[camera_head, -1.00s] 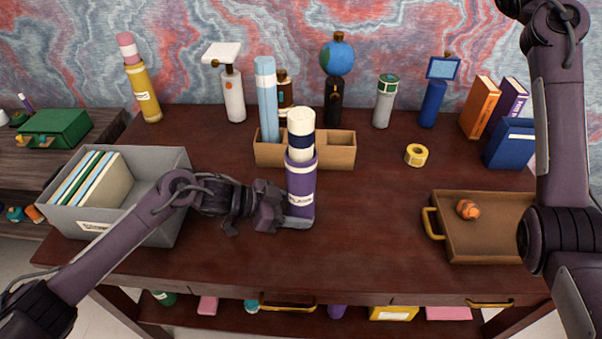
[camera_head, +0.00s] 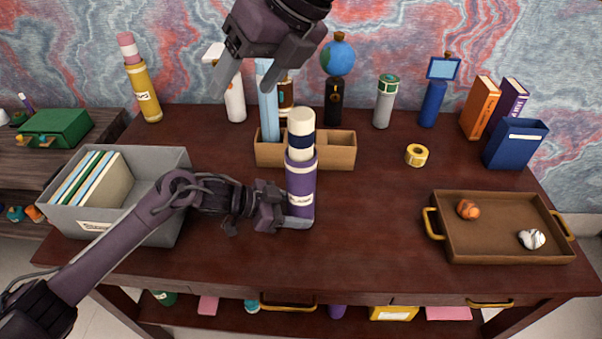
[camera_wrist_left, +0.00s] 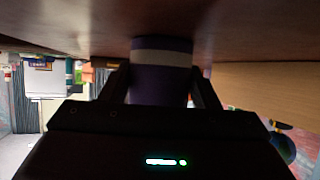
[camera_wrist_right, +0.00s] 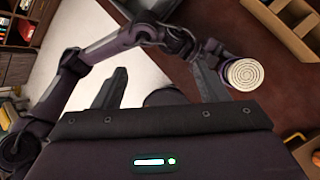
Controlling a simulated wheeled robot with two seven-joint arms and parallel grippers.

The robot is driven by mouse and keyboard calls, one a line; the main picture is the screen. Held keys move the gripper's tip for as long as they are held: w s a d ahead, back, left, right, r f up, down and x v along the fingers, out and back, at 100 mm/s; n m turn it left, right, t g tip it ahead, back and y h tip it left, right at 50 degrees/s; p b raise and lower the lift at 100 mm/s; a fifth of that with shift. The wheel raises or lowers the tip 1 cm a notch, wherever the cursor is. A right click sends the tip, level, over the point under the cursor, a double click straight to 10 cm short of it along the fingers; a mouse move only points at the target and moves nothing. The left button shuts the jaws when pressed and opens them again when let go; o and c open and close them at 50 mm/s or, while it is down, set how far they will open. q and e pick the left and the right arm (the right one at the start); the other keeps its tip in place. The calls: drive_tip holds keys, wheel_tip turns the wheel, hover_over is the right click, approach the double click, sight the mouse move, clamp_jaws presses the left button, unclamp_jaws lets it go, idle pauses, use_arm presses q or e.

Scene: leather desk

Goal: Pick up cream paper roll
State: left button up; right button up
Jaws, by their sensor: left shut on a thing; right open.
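The cream paper roll (camera_head: 301,121), with a navy band, stands upright in a purple cylindrical holder (camera_head: 299,181); its lower part is hidden inside. The roll's spiral end (camera_wrist_right: 247,75) shows in the right wrist view, beyond and to the right of the fingers. My left gripper (camera_head: 296,216) is shut on the lower part of the purple holder, which also shows between its fingers in the left wrist view (camera_wrist_left: 160,85). My right gripper (camera_head: 244,82) is open and empty, above and to the left of the roll in the head view.
A wooden divided organizer (camera_head: 338,157) with a light blue roll (camera_head: 268,105) is behind the holder. A grey bin (camera_head: 172,165) with folders is at left. A brown tray (camera_head: 500,235) with two small items and yellow tape (camera_head: 417,155) are at right. The front middle desk is clear.

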sight(301, 130)
drive_tip(key=w+d+f+t+h, duration=0.2)
drive_tip(key=w+d+h, duration=0.15)
drive_tip(key=d, duration=0.45)
drive_tip(key=x, duration=0.6)
drive_tip(key=shift+w+d+f, duration=0.2)
drive_tip(key=shift+d+f, duration=0.05)
drive_tip(key=shift+f, duration=0.05)
drive_tip(key=x, duration=0.4)
drive_tip(key=shift+w+d+f, duration=0.1)
drive_tip(key=shift+d+f, duration=0.2)
drive_tip(key=shift+f, duration=0.1)
drive_tip(key=shift+w+a+f, duration=0.15)
drive_tip(key=shift+f, duration=0.3)
drive_tip(key=c, duration=1.5)
